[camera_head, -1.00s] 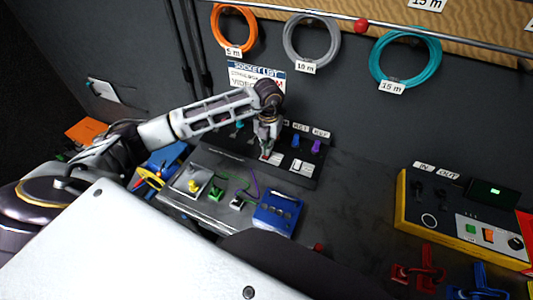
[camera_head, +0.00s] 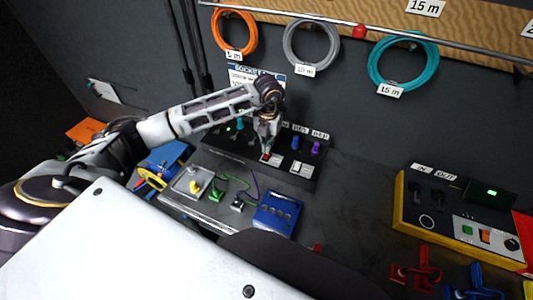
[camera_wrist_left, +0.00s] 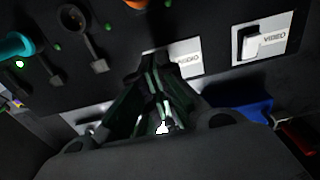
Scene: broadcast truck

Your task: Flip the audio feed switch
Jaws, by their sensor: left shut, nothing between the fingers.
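The audio switch plate (camera_head: 273,160) is white and sits on the black sloped panel (camera_head: 222,141) at the back of the desk. In the left wrist view its AUDIO label (camera_wrist_left: 189,62) shows, while the rocker is hidden behind my fingers, so its position cannot be told. My left gripper (camera_head: 265,153) is shut and empty, pointing down at this plate; whether it touches cannot be told. Its fingers also show in the left wrist view (camera_wrist_left: 157,60). The video switch (camera_head: 302,169) is to the right, with its white rocker visible (camera_wrist_left: 252,44). My right gripper is out of view.
Teal (camera_head: 240,124) and purple (camera_head: 315,147) plugs stand out of the panel near my gripper. A grey tray (camera_head: 180,207) with small connectors and a blue box (camera_head: 278,213) lie in front. A yellow-edged console (camera_head: 400,215) stands at the right; the desk between is clear.

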